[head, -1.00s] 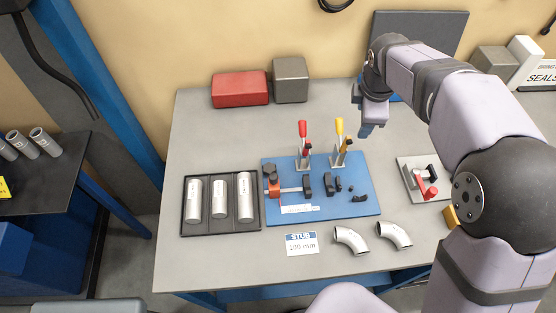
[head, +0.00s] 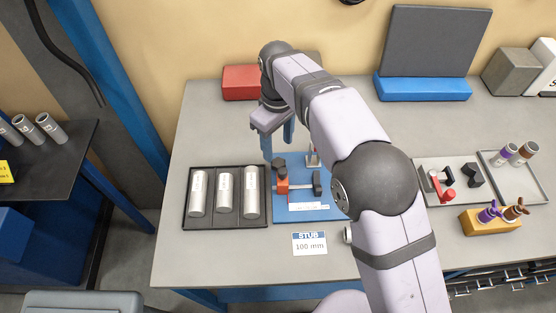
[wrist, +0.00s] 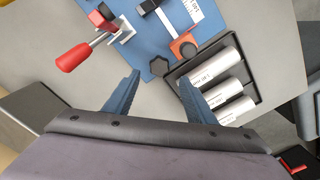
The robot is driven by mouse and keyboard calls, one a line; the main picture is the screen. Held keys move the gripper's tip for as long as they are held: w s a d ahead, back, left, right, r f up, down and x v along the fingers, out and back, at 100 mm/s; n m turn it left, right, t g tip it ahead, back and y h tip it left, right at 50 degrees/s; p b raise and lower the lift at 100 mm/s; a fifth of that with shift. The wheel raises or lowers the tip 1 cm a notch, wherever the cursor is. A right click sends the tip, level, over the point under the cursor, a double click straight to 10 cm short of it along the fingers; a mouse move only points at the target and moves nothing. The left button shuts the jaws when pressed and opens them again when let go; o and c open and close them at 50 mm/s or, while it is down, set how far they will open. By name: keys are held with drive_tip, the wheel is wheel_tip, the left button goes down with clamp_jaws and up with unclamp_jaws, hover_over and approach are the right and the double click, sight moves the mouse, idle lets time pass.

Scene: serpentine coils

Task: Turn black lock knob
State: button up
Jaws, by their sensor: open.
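The black hexagonal knob (head: 277,161) is at the upper left corner of the blue fixture plate (head: 278,210), beside an orange block (head: 282,187). In the wrist view the knob (wrist: 159,67) appears just beyond and between my fingertips. In the wrist view my gripper (wrist: 158,82) is open and apart from the knob. Much of the plate's right side is hidden by my arm.
A dark tray (head: 187,220) with three metal stubs lies left of the plate. A red-handled toggle clamp (wrist: 85,50) stands close to my gripper. A "STUB 100 mm" card (head: 310,243) lies in front. Trays and a yellow holder (head: 480,224) are at the right.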

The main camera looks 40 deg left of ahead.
sight(278, 162)
drive_tip(key=shift+f+p, duration=1.35)
drive_tip(key=shift+f, duration=2.3)
drive_tip(key=c, duration=1)
